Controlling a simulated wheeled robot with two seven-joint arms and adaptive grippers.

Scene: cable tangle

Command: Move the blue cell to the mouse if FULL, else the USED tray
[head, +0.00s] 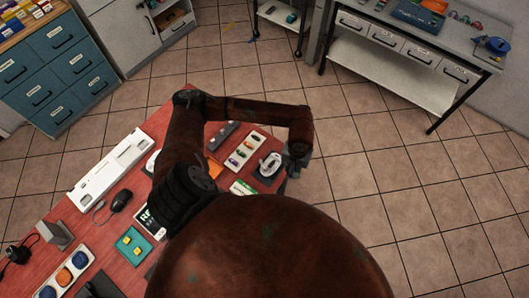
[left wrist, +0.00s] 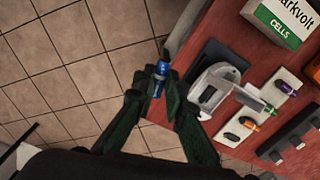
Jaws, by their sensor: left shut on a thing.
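My left gripper (head: 294,168) hangs just off the desk's right edge in the head view. In the left wrist view its fingers (left wrist: 158,96) are shut on a small upright blue cell (left wrist: 161,72), held above the floor beside the desk. The cell is too small to tell in the head view, and no charge reading is legible. A black mouse (head: 121,201) lies on the red desk at left. A white device on a dark base (head: 270,165) is near the gripper; it also shows in the left wrist view (left wrist: 213,90). I cannot make out a USED label. My right gripper is not in view.
A white holder (head: 245,150) with several coloured cells lies by the device. A "CELLS" box (left wrist: 283,22) stands at upper right. My arm hides part of the desk.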

